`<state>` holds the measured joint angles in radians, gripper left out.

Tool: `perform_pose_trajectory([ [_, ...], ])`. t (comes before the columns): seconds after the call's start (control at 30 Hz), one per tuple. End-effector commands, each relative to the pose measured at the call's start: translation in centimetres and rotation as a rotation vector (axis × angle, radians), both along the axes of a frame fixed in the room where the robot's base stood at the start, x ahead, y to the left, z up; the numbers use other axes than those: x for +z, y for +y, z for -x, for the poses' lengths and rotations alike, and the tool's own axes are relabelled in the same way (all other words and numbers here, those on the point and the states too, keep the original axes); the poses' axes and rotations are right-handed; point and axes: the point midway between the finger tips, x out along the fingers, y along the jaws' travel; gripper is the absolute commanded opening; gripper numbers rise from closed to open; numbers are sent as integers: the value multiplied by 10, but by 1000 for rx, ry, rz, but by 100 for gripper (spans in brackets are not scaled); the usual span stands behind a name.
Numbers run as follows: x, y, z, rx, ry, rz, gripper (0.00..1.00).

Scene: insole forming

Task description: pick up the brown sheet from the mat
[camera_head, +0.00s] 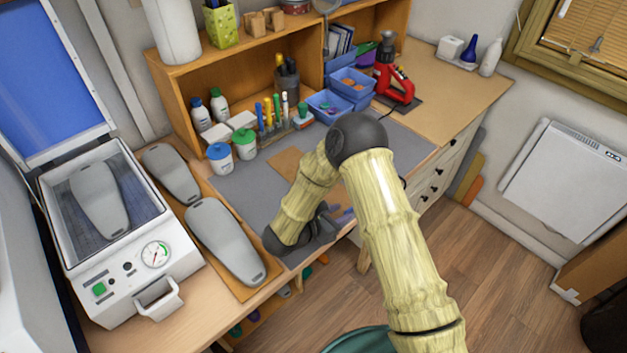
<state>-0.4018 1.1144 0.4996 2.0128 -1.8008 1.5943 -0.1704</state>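The brown sheet (284,164) lies flat on the grey mat (235,190) on the workbench, partly hidden behind my arm. My arm reaches over the mat from the lower right. My dark gripper (326,226) is low over the mat's front edge, nearer the camera than the visible part of the sheet. My arm and gripper hide whether the fingers are open or shut and whether they touch anything.
Two grey insole forms (224,240) (171,173) lie on a board left of the mat. A white press (120,240) with a raised blue lid stands farther left. Jars (243,143), pens and blue bins (329,105) line the back. A red tool (396,83) stands at the back right.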

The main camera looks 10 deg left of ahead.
Motion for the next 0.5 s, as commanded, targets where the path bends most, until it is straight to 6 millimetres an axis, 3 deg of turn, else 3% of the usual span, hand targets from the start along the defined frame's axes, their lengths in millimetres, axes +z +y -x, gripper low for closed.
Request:
perform_pose_trajectory([
  [0.2, -9, -19, -21, -4, 0, 0, 31],
  [0.5, -13, -21, -24, -1, -1, 0, 31],
])
